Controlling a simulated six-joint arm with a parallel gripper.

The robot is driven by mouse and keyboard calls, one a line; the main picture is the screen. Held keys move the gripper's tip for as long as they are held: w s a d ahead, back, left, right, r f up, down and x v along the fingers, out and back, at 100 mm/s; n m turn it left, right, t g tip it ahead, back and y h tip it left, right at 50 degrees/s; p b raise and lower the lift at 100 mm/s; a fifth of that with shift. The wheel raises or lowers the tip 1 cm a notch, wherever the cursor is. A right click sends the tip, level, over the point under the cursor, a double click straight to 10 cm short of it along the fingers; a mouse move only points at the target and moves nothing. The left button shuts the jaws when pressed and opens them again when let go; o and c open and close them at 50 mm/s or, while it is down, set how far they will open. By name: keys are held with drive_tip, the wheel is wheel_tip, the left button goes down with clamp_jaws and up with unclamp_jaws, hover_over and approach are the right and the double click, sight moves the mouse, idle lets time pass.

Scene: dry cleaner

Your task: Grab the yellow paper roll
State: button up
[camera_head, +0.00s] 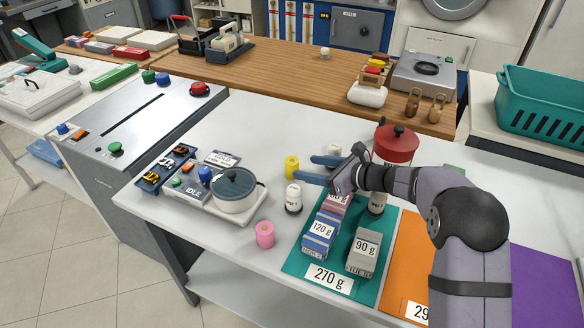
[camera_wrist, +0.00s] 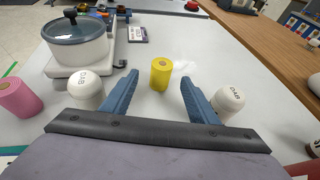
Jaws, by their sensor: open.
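The yellow paper roll (camera_head: 292,166) stands upright on the white table in the head view, just left of my gripper's fingertips. In the wrist view the yellow roll (camera_wrist: 161,74) is ahead of the fingers, centred between them and apart from both. My gripper (camera_head: 315,169) is open and empty, low over the table and pointing left in the head view. Its two blue fingers also show in the wrist view (camera_wrist: 160,85). The roll is not hidden in either view.
White-capped containers stand beside the fingers, left (camera_wrist: 86,91) and right (camera_wrist: 233,104) in the wrist view. A pink roll (camera_head: 265,234) and a pot (camera_head: 236,190) are nearby. A teal mat (camera_head: 290,262) holds labelled boxes. A red-lidded canister (camera_head: 396,143) stands behind my arm.

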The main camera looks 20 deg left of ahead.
sight(298, 166)
drive_tip(key=shift+p+x, duration=0.7)
drive_tip(key=shift+x, duration=1.9)
drive_tip(key=shift+w, duration=0.15)
drive_tip(key=c, duration=1.1)
